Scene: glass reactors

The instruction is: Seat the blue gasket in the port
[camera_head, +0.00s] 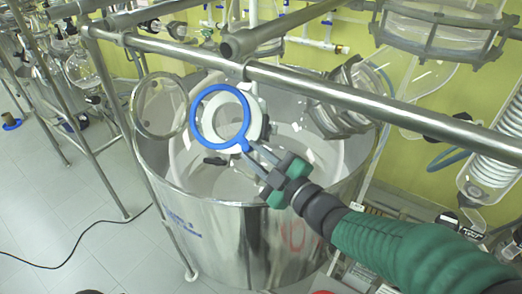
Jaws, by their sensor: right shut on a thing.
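The blue gasket (194,123) is a flat ring with a small tab at its lower right. My right gripper (251,155) is shut on this tab and holds the ring up above the steel vessel. A white ring-shaped port (257,128) shows directly behind the gasket. The gasket overlaps it in the picture and appears offset to the left. I cannot tell whether the two touch. My left gripper is not in view.
Steel rails (390,107) cross above the open steel vessel (215,235). A round clear sight glass (159,105) stands left of the gasket, and a metal clamp fitting (338,105) stands right. Glassware and tubing fill the right side. A black cable (75,250) lies on the floor.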

